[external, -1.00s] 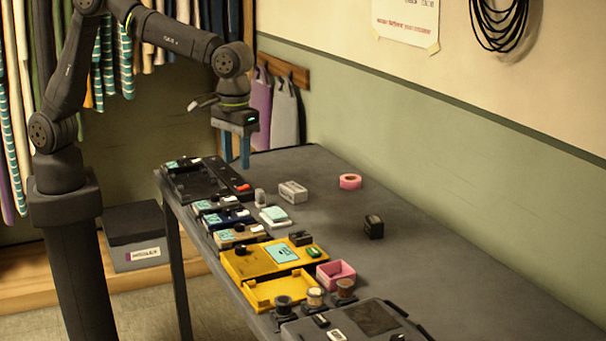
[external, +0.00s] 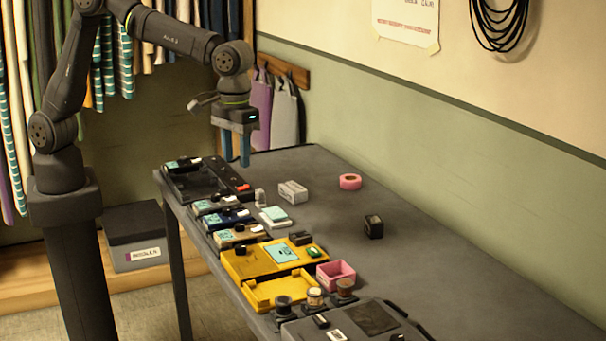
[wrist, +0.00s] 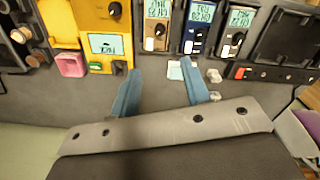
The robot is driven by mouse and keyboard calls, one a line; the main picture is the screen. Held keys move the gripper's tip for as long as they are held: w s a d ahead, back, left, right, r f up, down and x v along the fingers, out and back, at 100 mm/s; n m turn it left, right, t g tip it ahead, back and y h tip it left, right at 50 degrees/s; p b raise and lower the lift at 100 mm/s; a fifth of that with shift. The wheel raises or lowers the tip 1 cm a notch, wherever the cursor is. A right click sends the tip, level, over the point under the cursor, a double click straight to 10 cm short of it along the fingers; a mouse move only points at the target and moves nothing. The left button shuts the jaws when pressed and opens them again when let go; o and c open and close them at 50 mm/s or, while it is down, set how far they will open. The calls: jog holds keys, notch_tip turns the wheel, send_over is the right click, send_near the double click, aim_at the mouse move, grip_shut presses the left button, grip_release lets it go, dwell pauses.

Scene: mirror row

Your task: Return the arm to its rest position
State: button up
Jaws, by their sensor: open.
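My gripper (external: 237,151) hangs over the far end of the dark table (external: 420,245), pointing down, with its two blue fingers apart and nothing between them. In the wrist view my gripper (wrist: 160,92) also shows open, with the blue fingers spread over bare tabletop and a pale teal-topped block near the tips. My arm is bent high above the table, clear of everything on it.
A row of devices lines the table's left edge, including a yellow unit (external: 265,260) and a black tray (external: 200,182). A pink box (external: 336,273), a grey box (external: 293,192), a pink tape roll (external: 350,181) and a black block (external: 373,227) stand nearby. The table's right side is mostly clear.

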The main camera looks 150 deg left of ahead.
aim_at(240, 223)
notch_tip(240, 223, down, 16)
jog(key=shift+r, duration=0.1)
dwell(0.4)
notch_tip(240, 223, up, 17)
notch_tip(240, 223, down, 17)
jog(key=shift+f, duration=0.15)
jog(key=m, duration=1.4)
jog(key=shift+m, duration=0.3)
jog(key=shift+r, duration=0.8)
